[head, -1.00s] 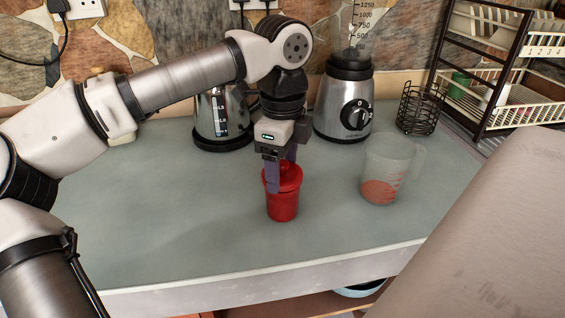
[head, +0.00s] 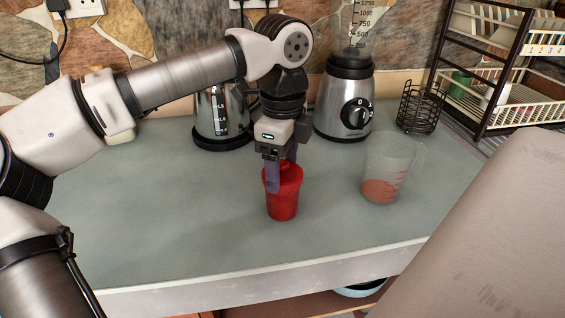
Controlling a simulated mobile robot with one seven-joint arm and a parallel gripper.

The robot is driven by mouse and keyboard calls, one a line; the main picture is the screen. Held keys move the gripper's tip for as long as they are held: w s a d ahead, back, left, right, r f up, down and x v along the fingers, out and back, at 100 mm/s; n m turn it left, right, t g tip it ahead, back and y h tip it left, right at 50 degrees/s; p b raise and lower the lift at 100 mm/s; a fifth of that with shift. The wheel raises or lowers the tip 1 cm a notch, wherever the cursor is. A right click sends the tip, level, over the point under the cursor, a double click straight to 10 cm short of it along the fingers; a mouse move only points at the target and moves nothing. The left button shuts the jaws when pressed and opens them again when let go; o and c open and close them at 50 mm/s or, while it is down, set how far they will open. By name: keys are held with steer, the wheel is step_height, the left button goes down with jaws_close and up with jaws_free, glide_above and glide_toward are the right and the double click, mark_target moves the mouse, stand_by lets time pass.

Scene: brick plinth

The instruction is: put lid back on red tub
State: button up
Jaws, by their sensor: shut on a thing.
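The red tub (head: 283,205) stands upright on the grey-green counter, near its middle. The red lid (head: 290,174) is at the top of the tub, level and in line with the rim. I cannot tell whether it is fully seated. My gripper (head: 281,174) points straight down over the tub, its purple fingers shut on the lid. The fingers hide part of the lid and its knob.
A clear measuring jug (head: 382,190) with reddish contents stands to the right. A blender (head: 344,103), a steel kettle (head: 221,118) and a black wire basket (head: 420,108) stand behind. A dish rack (head: 490,75) is at back right. The counter's left front is clear.

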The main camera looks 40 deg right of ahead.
stand_by(0.4)
steer(key=o, duration=1)
steer(key=shift+o, duration=0.8)
steer(key=shift+r+p, duration=2.35)
steer(key=shift+r, duration=1.15)
jaws_close()
